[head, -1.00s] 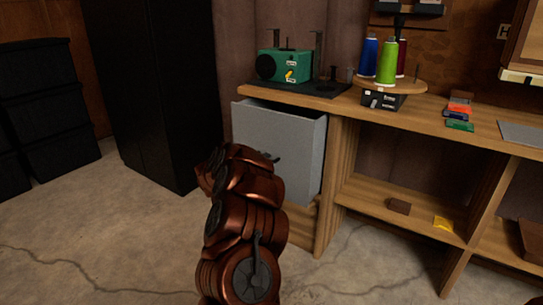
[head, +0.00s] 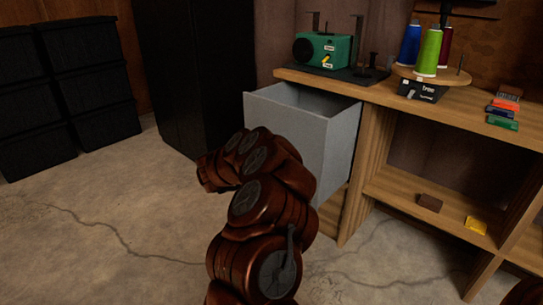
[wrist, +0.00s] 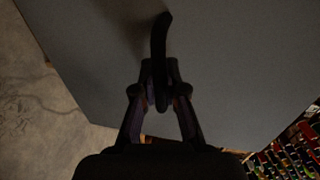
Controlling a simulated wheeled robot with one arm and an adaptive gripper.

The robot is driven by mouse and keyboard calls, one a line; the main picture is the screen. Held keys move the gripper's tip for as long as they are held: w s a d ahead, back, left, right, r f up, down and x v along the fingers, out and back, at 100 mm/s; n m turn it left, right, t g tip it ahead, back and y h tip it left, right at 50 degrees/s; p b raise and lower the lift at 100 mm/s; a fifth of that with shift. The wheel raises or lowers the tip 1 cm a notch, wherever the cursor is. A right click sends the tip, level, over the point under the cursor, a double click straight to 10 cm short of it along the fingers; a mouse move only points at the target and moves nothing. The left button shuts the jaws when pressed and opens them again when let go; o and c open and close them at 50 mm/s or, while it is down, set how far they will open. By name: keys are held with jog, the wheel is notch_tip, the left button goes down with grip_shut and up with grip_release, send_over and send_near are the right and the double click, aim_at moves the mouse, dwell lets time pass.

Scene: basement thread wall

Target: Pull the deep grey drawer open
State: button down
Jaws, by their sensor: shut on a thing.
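The deep grey drawer (head: 318,141) stands well out from the wooden bench in the head view, its open top showing the inside. In the wrist view its grey front (wrist: 235,60) fills most of the picture. A dark curved handle (wrist: 160,45) sticks out from that front. My gripper (wrist: 160,92) is shut on the handle, with a finger on each side of it. In the head view my arm hides the gripper, the handle and part of the drawer front.
The bench top (head: 440,108) carries a green machine (head: 323,50), several thread spools (head: 430,50) on a round stand, and small coloured blocks (head: 503,110). A black cabinet (head: 190,80) and black bins (head: 90,90) stand left. The concrete floor (head: 100,220) is clear at the front left.

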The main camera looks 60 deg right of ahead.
jog(key=c, duration=1.2)
grip_release()
jog(key=v, duration=1.2)
